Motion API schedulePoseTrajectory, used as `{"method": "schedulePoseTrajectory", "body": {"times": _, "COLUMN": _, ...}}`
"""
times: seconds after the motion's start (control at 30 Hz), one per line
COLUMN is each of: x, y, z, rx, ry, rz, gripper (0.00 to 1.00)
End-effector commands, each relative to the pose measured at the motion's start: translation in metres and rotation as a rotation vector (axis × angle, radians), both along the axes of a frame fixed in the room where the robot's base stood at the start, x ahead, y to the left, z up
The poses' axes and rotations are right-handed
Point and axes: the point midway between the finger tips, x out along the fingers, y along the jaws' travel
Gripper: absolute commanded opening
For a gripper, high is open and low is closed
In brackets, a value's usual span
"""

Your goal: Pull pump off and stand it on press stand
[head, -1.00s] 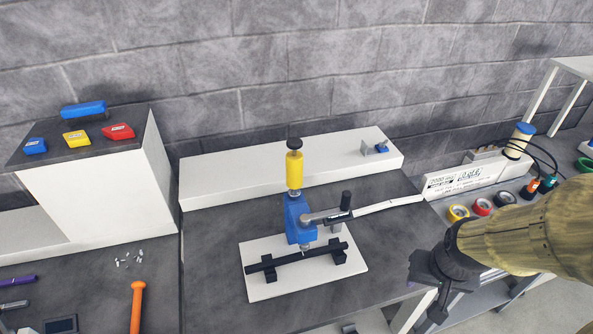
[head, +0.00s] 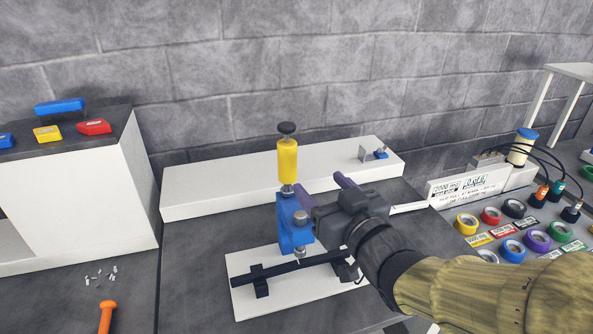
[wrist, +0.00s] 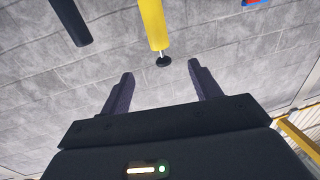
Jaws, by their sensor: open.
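A yellow cylinder (head: 288,161) with a black knob (head: 287,128) on a thin rod looks like the pump. It stands upright on the blue press body (head: 292,225), above a white base plate (head: 250,300) with a black bar (head: 290,268). My gripper (head: 323,189) is open and empty, just right of the blue body and the cylinder's lower end, apart from the cylinder. In the wrist view the cylinder (wrist: 152,22) and knob (wrist: 163,62) appear between the open fingers (wrist: 160,72). My gripper hides the press lever and part of the base in the head view.
A long white block (head: 225,186) lies behind the press, with a small metal bracket (head: 370,153) on it. At right are coloured tape rolls (head: 536,240) and a cream cylinder (head: 521,152) with black cables. An orange-handled tool (head: 107,315) lies front left.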

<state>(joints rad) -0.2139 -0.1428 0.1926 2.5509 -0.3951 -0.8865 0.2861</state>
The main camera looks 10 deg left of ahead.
Motion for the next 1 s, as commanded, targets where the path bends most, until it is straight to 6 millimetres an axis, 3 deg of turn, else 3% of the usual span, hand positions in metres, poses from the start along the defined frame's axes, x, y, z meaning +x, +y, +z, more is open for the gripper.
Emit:
{"method": "schedulePoseTrajectory", "body": {"times": 0.37, "x": 0.001, "y": 0.002, "z": 0.003, "rx": 0.001, "ry": -0.001, "rz": 0.002, "gripper": 0.63}}
{"method": "schedulePoseTrajectory", "body": {"times": 1.0, "x": 0.032, "y": 0.024, "z": 0.006, "rx": 0.002, "ry": 0.004, "rz": -0.001, "gripper": 0.63}}
